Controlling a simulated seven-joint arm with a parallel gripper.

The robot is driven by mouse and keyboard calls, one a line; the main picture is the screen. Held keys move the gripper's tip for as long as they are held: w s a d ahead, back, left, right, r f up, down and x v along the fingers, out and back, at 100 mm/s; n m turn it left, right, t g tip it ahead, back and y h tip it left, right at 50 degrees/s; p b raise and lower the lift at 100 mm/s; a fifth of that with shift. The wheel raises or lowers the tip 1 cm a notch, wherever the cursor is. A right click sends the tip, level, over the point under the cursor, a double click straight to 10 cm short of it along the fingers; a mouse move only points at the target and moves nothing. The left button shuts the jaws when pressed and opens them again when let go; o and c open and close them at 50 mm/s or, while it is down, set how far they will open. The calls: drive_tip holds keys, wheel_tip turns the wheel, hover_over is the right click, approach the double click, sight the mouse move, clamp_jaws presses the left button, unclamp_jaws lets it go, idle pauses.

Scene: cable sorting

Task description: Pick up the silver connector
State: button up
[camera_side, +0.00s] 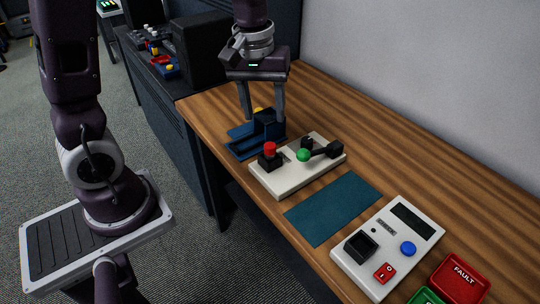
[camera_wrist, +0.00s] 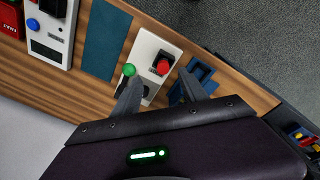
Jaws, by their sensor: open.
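I cannot make out a silver connector in either view. My gripper (camera_side: 263,118) is open, with its fingers pointing down, at the dark blue holder (camera_side: 242,151) near the left end of the wooden table. A small yellow piece (camera_side: 258,111) shows between the fingers. In the wrist view my gripper (camera_wrist: 160,79) has its fingers spread, one over the white board (camera_wrist: 150,47) and one by the blue holder (camera_wrist: 202,72). Nothing is visibly held. The fingers and the holder hide part of the spot below.
A teal mat (camera_side: 333,208), a white tester (camera_side: 412,228), a red FAULT bin (camera_side: 461,280) and a green bin (camera_side: 425,296) lie to the right. The table's back is clear.

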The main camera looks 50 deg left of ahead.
drive_tip(key=n+g, duration=0.1)
drive_tip(key=n, duration=0.1)
hover_over(270, 145)
wheel_tip(270, 145, down, 6)
drive_tip(key=shift+w+a+f, duration=0.1)
drive_tip(key=shift+a+f, duration=0.05)
drive_tip(key=shift+f, duration=0.1)
wheel_tip(270, 145, down, 7)
drive_tip(key=shift+r, duration=0.15)
clamp_jaws()
